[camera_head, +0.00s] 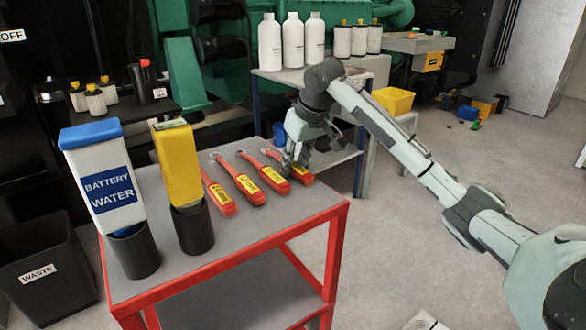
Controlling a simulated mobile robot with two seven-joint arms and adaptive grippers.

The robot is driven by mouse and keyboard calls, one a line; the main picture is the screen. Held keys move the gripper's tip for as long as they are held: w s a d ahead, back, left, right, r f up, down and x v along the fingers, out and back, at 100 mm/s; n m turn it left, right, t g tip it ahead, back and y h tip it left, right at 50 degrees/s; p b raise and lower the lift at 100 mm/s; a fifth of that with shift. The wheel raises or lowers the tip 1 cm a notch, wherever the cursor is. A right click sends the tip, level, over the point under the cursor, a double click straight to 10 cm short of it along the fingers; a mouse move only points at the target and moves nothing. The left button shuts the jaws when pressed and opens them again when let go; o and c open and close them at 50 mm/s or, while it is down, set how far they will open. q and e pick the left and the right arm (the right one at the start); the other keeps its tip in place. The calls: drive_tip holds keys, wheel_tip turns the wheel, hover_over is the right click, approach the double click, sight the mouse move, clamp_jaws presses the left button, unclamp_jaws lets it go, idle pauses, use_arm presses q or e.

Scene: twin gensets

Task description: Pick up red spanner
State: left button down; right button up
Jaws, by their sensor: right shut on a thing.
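Several red spanners with yellow labels lie side by side on the grey top of the red cart (190,269). They include one at the left (219,199), one beside it (245,187) and another further right (268,178). The rightmost red spanner (302,179) is partly hidden by my right gripper (289,168). My right gripper reaches down over it at the cart's back right and is shut on it. Its fingertips are small and dark here, and I cannot tell whether the spanner is clear of the cart top. My left gripper is out of view.
A battery water bottle (103,185) and a yellow bottle (178,163) stand in black holders on the cart's left. A black waste bin (42,266) is at lower left. White bottles (292,42) stand on a bench behind. Floor at the right is mostly clear.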

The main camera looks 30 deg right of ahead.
drive_tip(key=shift+f, duration=0.1)
clamp_jaws()
